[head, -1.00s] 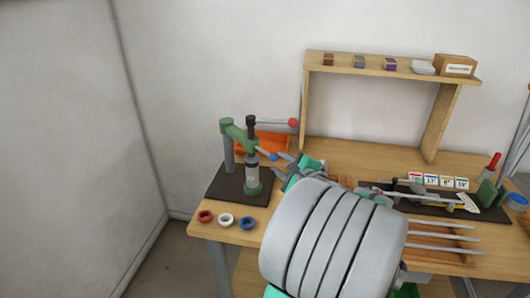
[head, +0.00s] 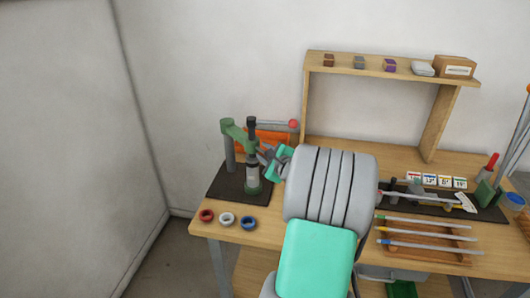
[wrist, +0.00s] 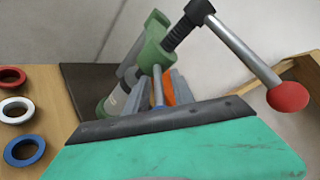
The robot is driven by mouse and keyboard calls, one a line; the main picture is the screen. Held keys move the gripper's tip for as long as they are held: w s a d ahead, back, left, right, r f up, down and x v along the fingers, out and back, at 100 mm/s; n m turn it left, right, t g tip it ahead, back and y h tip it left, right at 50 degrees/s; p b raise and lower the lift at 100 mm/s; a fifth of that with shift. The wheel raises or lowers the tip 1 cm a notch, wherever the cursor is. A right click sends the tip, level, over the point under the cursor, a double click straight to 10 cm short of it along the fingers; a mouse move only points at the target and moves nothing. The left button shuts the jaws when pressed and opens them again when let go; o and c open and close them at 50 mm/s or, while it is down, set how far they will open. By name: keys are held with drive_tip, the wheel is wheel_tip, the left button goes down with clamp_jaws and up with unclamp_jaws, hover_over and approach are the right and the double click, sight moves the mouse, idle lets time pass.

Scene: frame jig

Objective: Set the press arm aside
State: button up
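The press stands on a dark base plate (head: 222,181) at the table's left end. Its green press arm (head: 236,131) sits on top of a grey post and carries a black screw. A lever with a red ball (wrist: 288,97) extends from the screw. My gripper (head: 267,157) is beside the press, just right of the arm and below the red-ball lever. In the wrist view its two grey fingers (wrist: 161,88) stand apart, with a thin blue-grey handle rod (wrist: 157,84) between them. Gaps show beside the rod.
A red ring (head: 206,216), a white ring (head: 227,219) and a blue ring (head: 248,222) lie at the front left edge. An orange bin (head: 270,137) is behind the press. A wooden shelf (head: 390,74) stands at the back. A pencil tray and tools lie right.

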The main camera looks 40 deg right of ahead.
clamp_jaws()
idle(1.2)
